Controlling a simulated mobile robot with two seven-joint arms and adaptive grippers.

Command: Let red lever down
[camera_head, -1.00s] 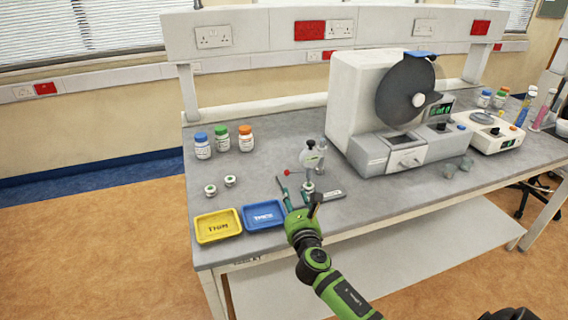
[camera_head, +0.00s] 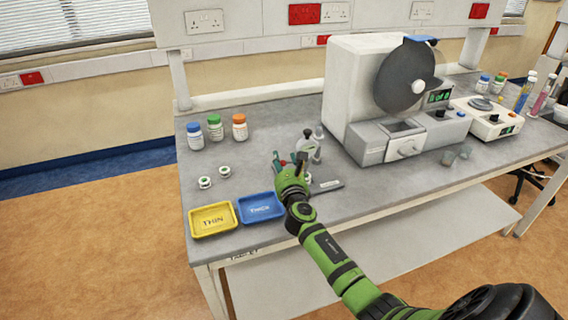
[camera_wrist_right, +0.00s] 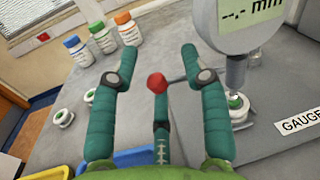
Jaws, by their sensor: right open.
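The red lever's ball knob (camera_wrist_right: 157,83) shows in the right wrist view, between the two fingers and apart from both. Its thin arm runs right to the thickness gauge (camera_wrist_right: 236,30), which has a digital display. In the head view the gauge (camera_head: 308,147) stands upright behind my right gripper, partly hidden by it. A small tablet holder with a green centre (camera_wrist_right: 237,106) sits under the gauge's spindle. My right gripper (camera_wrist_right: 152,75) is open around the knob; it also shows in the head view (camera_head: 289,160). My left gripper is out of view.
A yellow tray (camera_head: 213,234) and a blue tray (camera_head: 262,220) lie at the front left. Two small round pieces (camera_head: 205,182) and several capped bottles (camera_head: 216,133) stand behind. A large white machine (camera_head: 350,75) bounds the right side.

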